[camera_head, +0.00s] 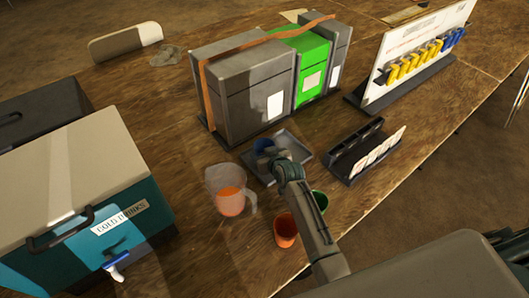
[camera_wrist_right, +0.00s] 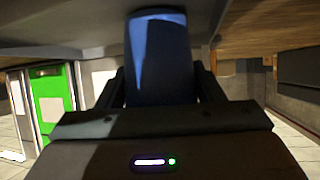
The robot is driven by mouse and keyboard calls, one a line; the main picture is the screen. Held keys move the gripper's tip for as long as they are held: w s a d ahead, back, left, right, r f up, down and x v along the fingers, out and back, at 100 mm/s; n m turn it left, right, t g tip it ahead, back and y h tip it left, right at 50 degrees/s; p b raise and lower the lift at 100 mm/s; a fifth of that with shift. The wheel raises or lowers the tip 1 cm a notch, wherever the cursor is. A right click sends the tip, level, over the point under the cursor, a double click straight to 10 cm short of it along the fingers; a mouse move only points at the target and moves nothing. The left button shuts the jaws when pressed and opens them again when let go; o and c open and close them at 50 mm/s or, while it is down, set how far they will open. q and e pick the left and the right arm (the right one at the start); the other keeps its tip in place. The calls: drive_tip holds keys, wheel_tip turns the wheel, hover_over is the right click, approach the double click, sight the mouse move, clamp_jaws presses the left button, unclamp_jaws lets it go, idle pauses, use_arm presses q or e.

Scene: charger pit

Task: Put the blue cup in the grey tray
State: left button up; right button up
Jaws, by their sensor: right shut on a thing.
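The blue cup (camera_head: 264,146) is at the far left part of the grey tray (camera_head: 301,151). My right gripper (camera_head: 277,156) is over the tray and shut on the cup. In the right wrist view the cup (camera_wrist_right: 158,55) stands between the two dark fingers (camera_wrist_right: 160,88). I cannot tell whether the cup's base touches the tray floor. My right arm hides part of the tray. My left gripper is not in view.
A clear jug (camera_head: 231,190) with orange contents is left of the tray. An orange cup (camera_head: 285,230) and a green cup (camera_head: 320,201) stand nearer. A dark card rack (camera_head: 346,158) is at right. Grey and green boxes (camera_head: 313,66) stand behind; a teal cooler (camera_head: 75,200) is at left.

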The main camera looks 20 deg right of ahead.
drive_tip(key=shift+f, duration=0.15)
drive_tip(key=o, duration=1)
drive_tip(key=shift+r, duration=0.25)
drive_tip(key=shift+s, duration=0.3)
drive_tip(key=b+v, duration=0.1)
drive_tip(key=v, duration=1)
drive_tip(key=shift+s+b, duration=0.2)
drive_tip(key=shift+b, duration=0.1)
drive_tip(key=shift+r, duration=0.1)
